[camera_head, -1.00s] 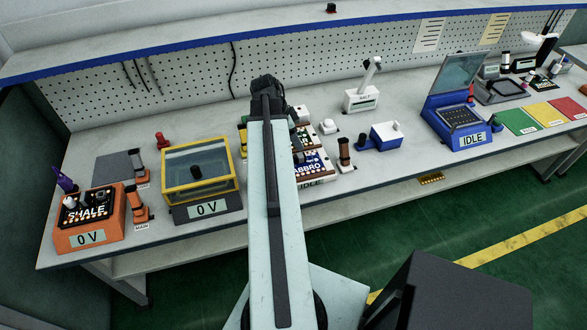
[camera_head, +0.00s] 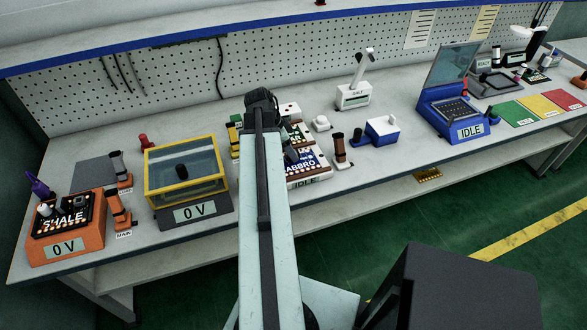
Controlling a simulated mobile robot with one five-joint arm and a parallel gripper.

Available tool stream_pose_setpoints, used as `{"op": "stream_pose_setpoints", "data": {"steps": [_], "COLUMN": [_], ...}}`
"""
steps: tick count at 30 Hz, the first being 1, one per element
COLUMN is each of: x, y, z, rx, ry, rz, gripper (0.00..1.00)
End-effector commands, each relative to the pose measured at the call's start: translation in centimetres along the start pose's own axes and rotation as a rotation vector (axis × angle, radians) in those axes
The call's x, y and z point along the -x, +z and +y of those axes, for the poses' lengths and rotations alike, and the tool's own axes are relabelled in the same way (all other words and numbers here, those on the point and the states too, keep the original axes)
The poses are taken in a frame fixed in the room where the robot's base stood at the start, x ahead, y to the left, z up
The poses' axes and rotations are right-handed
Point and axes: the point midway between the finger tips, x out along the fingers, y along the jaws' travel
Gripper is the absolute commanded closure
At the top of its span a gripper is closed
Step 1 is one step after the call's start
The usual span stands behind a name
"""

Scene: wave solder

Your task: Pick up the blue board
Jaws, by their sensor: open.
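The blue board (camera_head: 308,160), with white lettering that reads "ABBRO" where it shows, lies in a white holder marked IDLE, just right of my arm in the head view. Its left part is hidden behind my arm. My gripper (camera_head: 290,153) shows only as a dark piece beside the arm, over the left part of the blue board. My arm hides the rest of it. It is open, and I cannot tell whether it touches the board.
Another board (camera_head: 295,133) lies just behind the blue one. A yellow-framed box (camera_head: 187,205) and an orange SHALE station (camera_head: 66,250) stand left. A brown-and-white post (camera_head: 340,153) and a blue-and-white box (camera_head: 382,130) stand right. A blue IDLE machine (camera_head: 455,115) stands farther right.

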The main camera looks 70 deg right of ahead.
Motion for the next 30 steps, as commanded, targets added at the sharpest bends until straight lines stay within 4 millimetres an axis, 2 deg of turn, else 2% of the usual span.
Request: {"op": "stream_pose_setpoints", "data": {"steps": [1, 8, 9, 14, 15, 25, 30], "x": [-1.4, -1.3, -1.2, -1.2, -1.2, -1.1, 0.1], "y": [0.3, 0.0, 0.0, -0.1, -0.1, -0.1, -0.5], "z": [-0.1, 0.0, 0.0, 0.0, 0.0, 0.0, -0.1], "rx": [-0.001, 0.000, 0.000, 0.000, 0.000, -0.001, 0.002], "ry": [0.000, 0.000, 0.000, 0.000, 0.000, 0.000, -0.001], "rz": [0.000, 0.000, 0.000, 0.000, 0.000, 0.000, 0.000], "gripper": [0.47, 0.47, 0.53, 0.97, 1.00, 1.00, 1.00]}}
